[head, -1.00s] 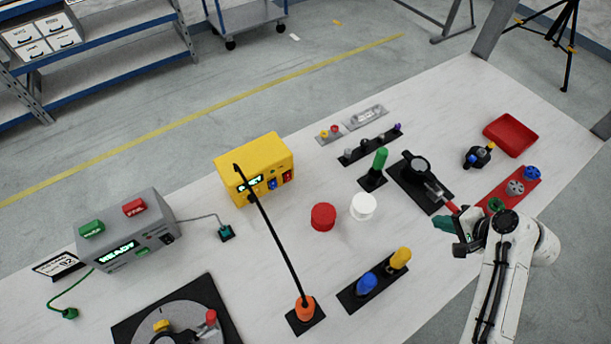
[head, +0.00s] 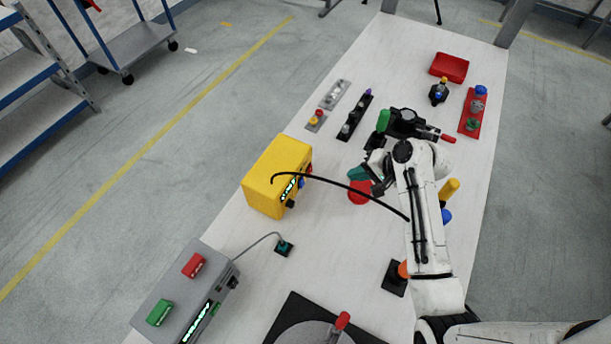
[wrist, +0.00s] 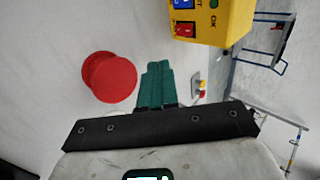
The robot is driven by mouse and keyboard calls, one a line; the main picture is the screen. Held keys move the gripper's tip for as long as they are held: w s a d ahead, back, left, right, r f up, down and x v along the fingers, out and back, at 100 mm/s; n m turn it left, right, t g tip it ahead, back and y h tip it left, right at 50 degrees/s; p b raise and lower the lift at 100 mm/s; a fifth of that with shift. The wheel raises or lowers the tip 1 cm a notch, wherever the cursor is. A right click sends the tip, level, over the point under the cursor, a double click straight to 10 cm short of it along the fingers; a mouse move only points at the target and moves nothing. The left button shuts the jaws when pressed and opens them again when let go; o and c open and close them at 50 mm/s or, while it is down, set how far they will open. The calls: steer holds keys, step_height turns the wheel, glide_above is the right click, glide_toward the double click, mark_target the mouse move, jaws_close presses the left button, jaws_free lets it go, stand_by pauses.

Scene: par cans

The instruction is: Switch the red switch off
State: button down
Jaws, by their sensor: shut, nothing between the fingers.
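The yellow box (head: 270,180) stands on the table in the head view. Its front carries a lit display, a blue switch and a red switch (head: 309,168). In the wrist view the yellow box (wrist: 236,22) is at the top, with the red switch (wrist: 185,30) below the blue switch (wrist: 184,4). I cannot tell the red switch's rocker position. My gripper (head: 357,174) has teal fingers, shut and empty, to the right of the box and apart from it. In the wrist view the gripper (wrist: 157,70) points up the picture, below and left of the red switch.
A red round can (head: 359,194) is beside my fingers, also close in the wrist view (wrist: 112,78).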

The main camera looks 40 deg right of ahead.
mark_target(310, 170)
steer(key=b+x, duration=0.2)
steer(key=x, duration=0.8)
steer(key=shift+f, duration=0.35)
steer(key=shift+w+a+f+b, duration=0.1)
steer(key=shift+w+a+b, duration=0.15)
steer(key=shift+w+b, duration=0.3)
steer(key=shift+w+a+b, duration=0.25)
steer(key=shift+w+b, duration=0.15)
steer(key=shift+w, duration=0.2)
steer(key=shift+w+a+b, duration=0.25)
steer(key=shift+w+b, duration=0.05)
steer(key=shift+w, duration=0.4)
